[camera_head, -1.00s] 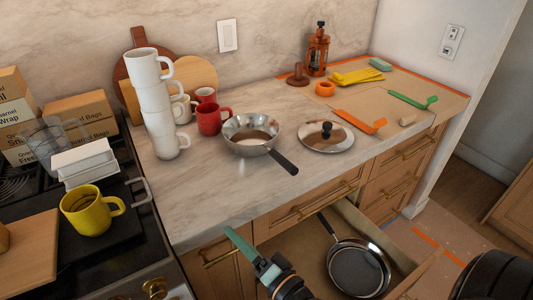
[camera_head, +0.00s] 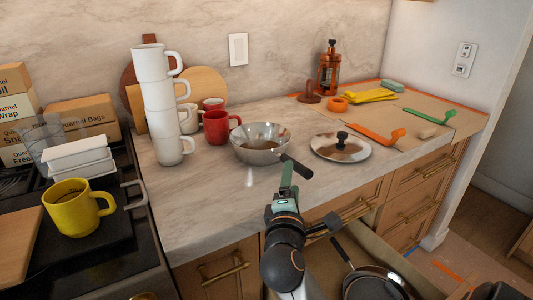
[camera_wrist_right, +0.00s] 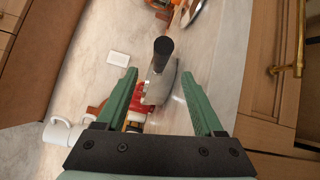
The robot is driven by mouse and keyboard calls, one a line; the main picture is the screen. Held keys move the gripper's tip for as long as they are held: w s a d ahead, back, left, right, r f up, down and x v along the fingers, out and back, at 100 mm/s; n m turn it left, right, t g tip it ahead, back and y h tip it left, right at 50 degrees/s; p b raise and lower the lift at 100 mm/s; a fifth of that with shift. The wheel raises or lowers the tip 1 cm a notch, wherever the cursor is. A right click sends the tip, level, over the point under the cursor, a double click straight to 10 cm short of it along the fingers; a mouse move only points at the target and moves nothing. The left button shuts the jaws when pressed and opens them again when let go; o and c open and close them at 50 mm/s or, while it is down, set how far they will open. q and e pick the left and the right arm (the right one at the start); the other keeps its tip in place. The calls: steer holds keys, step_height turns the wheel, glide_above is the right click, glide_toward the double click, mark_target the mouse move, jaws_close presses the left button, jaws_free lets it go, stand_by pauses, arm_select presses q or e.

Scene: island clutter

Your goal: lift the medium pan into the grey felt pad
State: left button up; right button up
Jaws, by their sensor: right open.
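A steel pan (camera_head: 262,143) with a black handle (camera_head: 296,167) sits on the marble counter, handle toward me. Another dark pan (camera_head: 372,284) lies in the open drawer below. I cannot tell which one is the medium pan. My right gripper (camera_head: 288,176) is open, its fingers close to the handle of the counter pan. In the right wrist view, the pan handle (camera_wrist_right: 163,48) shows between and beyond the spread fingertips (camera_wrist_right: 159,73); contact cannot be made out. I cannot make out a grey felt pad. My left gripper is not in view.
A lid (camera_head: 341,148) with a black knob lies right of the counter pan. Stacked white mugs (camera_head: 159,107) and a red mug (camera_head: 218,128) stand to its left. Orange and green utensils lie at the right. The open drawer (camera_head: 437,284) juts out below. Bare counter lies in front of the mugs.

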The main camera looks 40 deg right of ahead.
mark_target(273, 152)
steer(key=x, duration=0.3)
steer(key=shift+w+d, duration=0.25)
steer(key=shift+w, duration=0.05)
steer(key=w, duration=0.1)
steer(key=w+d, duration=0.2)
steer(key=w, duration=0.1)
steer(key=shift+d+f+p, duration=0.1)
steer(key=shift+f+p, duration=0.1)
steer(key=shift+p, duration=0.2)
steer(key=shift+w+d, duration=0.35)
jaws_close()
stand_by(0.4)
steer(key=shift+r, duration=0.15)
